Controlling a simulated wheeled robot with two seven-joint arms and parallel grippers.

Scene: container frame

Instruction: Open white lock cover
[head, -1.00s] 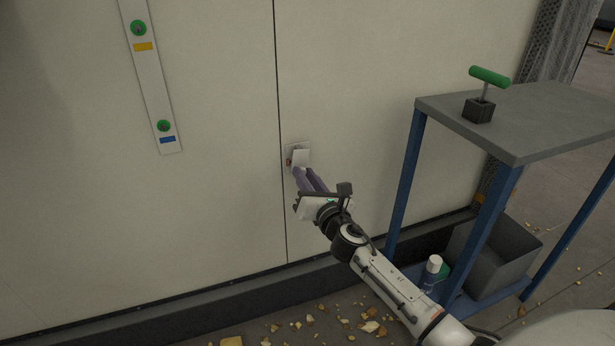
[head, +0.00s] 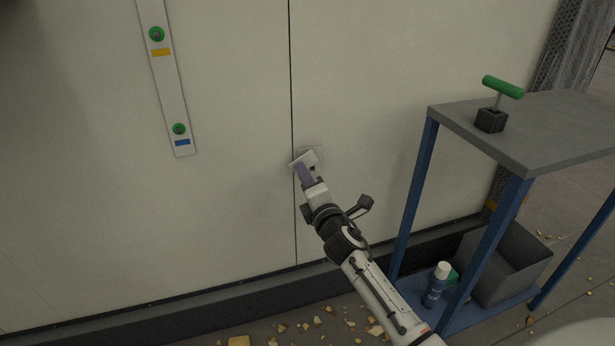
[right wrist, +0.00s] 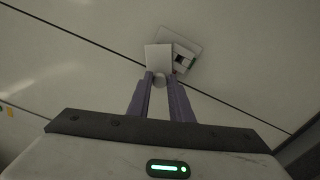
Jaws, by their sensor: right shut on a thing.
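The white lock cover (head: 304,160) is on the container wall, just right of the vertical door seam. It also shows in the right wrist view (right wrist: 158,56), swung out to one side of its lock plate (right wrist: 187,58). A dark opening with a small green mark shows on the plate beside it. My right gripper (head: 303,173) has its purple fingers shut on the cover's lower edge, and its fingertips also show in the right wrist view (right wrist: 158,80). My left gripper is not in view.
A blue-legged table (head: 530,130) with a grey top stands at right, bearing a green T-handle tool (head: 502,87). Its lower shelf holds a grey bin (head: 505,265) and a bottle (head: 437,285). A strip (head: 165,75) with green knobs is on the wall at left.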

